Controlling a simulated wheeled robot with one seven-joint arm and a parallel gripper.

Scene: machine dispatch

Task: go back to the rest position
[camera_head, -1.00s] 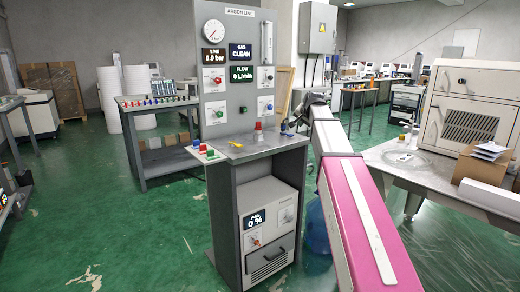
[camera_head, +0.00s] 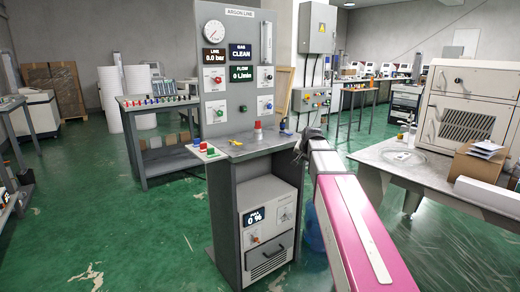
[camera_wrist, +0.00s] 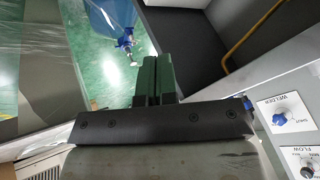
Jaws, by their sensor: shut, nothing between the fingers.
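My gripper shows in the wrist view as two dark green fingers (camera_wrist: 154,78) pressed together, with nothing between them. In the head view my pink and white arm reaches forward from the lower right, and its dark end stands at the right edge of the argon line console (camera_head: 250,148). The fingers cannot be made out in the head view. The console's back panel (camera_head: 238,118) carries a gauge, knobs and displays reading 0.0 bar, CLEAN and 0 L/min. In the wrist view a grey panel with a blue welder knob (camera_wrist: 282,118) is right of the fingers.
A red-topped cone (camera_head: 257,132) and a small yellow item (camera_head: 236,143) are on the console top. A workbench (camera_head: 420,168) with a beige machine (camera_head: 470,107) stands close on the right. A blue rounded object (camera_head: 314,228) is below my arm. The green floor at left is open.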

